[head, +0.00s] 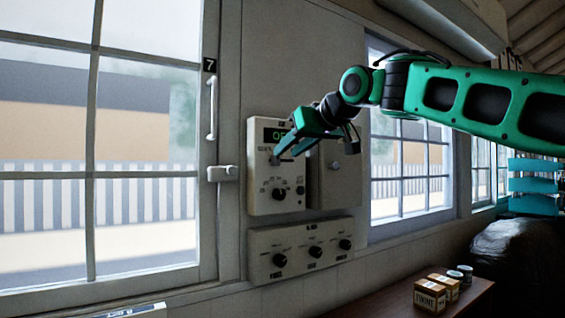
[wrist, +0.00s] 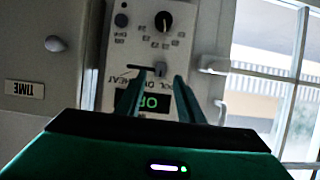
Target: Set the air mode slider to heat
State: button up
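The air mode slider is on a white wall control panel (head: 262,185), below a green-lit display (head: 279,134). In the wrist view, which shows the panel upside down, the slider knob (wrist: 160,68) sits at the right end of a dark slot (wrist: 138,66). The upside-down lettering beside the slot seems to read HEAT towards the left. My gripper (head: 285,154) is open in front of the panel. In the wrist view my gripper's fingertips (wrist: 160,77) are spread apart, with the knob between them in the picture. I cannot tell whether either finger touches it.
A lower panel (head: 300,250) carries several dials. A window latch (head: 223,173) is at left. Small boxes (head: 431,296) stand on a wooden surface at lower right.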

aim_at(278, 159)
jog(key=shift+x, duration=2.6)
grip_shut()
